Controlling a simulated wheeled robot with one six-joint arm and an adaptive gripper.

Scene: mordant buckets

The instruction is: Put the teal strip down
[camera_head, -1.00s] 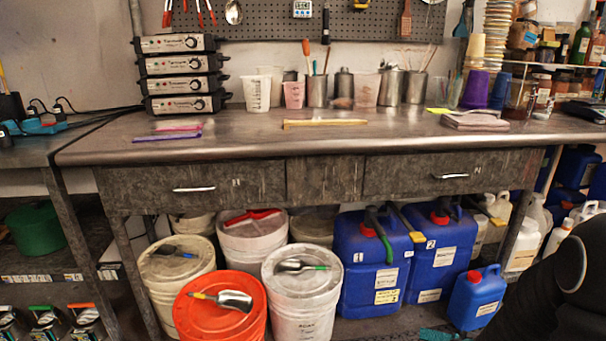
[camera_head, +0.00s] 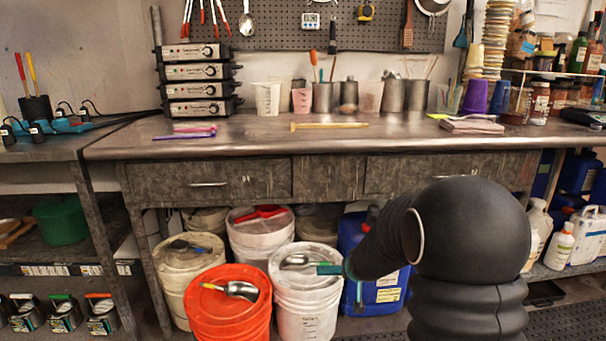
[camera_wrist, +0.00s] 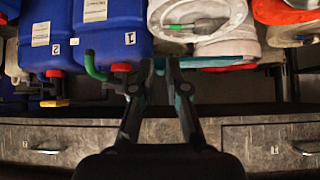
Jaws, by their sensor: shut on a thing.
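The teal strip (camera_head: 328,269) is held at the tip of my gripper (camera_head: 347,268) and points left in the head view. It shows in front of the front white bucket (camera_head: 305,312), overlapping the right part of its lid. In the wrist view my gripper (camera_wrist: 167,68) is closed, and the teal strip (camera_wrist: 213,62) sticks out to the right, beside the white bucket lid (camera_wrist: 210,35). I cannot tell whether the strip touches the bucket. The part between the fingers is hidden.
A green-handled scoop (camera_wrist: 192,26) lies on the white lid. The orange bucket (camera_head: 225,318) stands left of it, blue jugs (camera_head: 388,290) right. The bench (camera_head: 250,133) with drawers overhangs them, its front close to my gripper. A bare bench stretch lies near the yellow stick (camera_head: 328,125).

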